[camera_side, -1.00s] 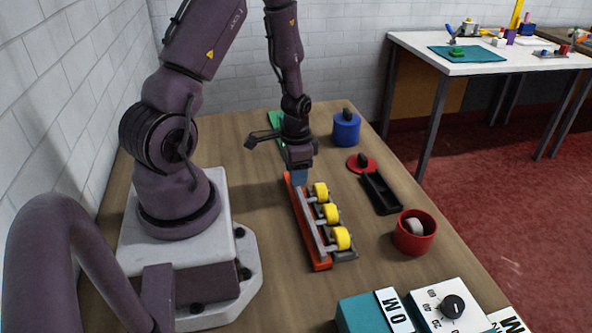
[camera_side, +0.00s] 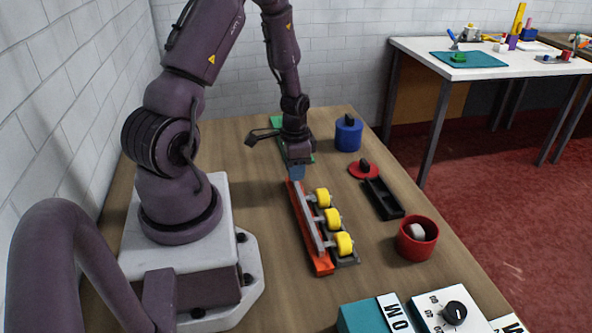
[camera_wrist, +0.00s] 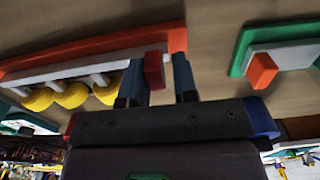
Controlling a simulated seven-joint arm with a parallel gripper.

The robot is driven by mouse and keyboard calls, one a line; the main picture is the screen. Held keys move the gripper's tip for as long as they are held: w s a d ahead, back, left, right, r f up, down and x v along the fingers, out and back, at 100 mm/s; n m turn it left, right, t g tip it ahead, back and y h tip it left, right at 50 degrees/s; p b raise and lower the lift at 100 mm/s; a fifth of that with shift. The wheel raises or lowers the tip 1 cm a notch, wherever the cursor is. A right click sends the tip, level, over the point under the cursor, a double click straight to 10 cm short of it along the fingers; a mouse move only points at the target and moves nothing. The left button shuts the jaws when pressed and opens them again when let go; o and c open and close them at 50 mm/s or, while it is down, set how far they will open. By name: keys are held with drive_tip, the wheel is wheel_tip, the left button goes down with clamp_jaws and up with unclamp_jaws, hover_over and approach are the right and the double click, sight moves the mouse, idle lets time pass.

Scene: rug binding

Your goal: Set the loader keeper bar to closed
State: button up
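The loader is an orange-red base (camera_side: 325,265) with a grey keeper bar (camera_side: 308,218) running lengthwise beside several yellow rollers (camera_side: 332,218). The bar, base and rollers also show at the left of the wrist view, with the bar (camera_wrist: 80,68) next to the rollers (camera_wrist: 70,96). A red block (camera_wrist: 153,70) stands at the bar's end. My gripper (camera_wrist: 160,78) is open at the loader's far end, its blue fingers either side of the red block. The block is close to the left finger, with a gap to the right one. Whether they touch is unclear.
A green plate (camera_wrist: 240,60) with an orange block lies beyond the loader. A blue lidded pot (camera_side: 348,134), a red lid (camera_side: 363,169), a black tray (camera_side: 384,199) and a red cup (camera_side: 417,240) line the right side. A dial box (camera_side: 450,308) stands in front.

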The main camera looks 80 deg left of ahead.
drive_tip(key=shift+o, duration=1.4)
wheel_tip(320, 180, up, 13)
drive_tip(key=s+d+r+t, duration=0.2)
drive_tip(key=d+r, duration=0.7)
drive_tip(key=d, duration=0.2)
drive_tip(key=s+d+r+t, duration=0.2)
drive_tip(key=d+r+t, duration=0.1)
drive_tip(key=d+r, duration=0.5)
drive_tip(key=d, duration=0.3)
drive_tip(key=shift+r+t, duration=0.3)
drive_tip(key=shift+r, duration=0.1)
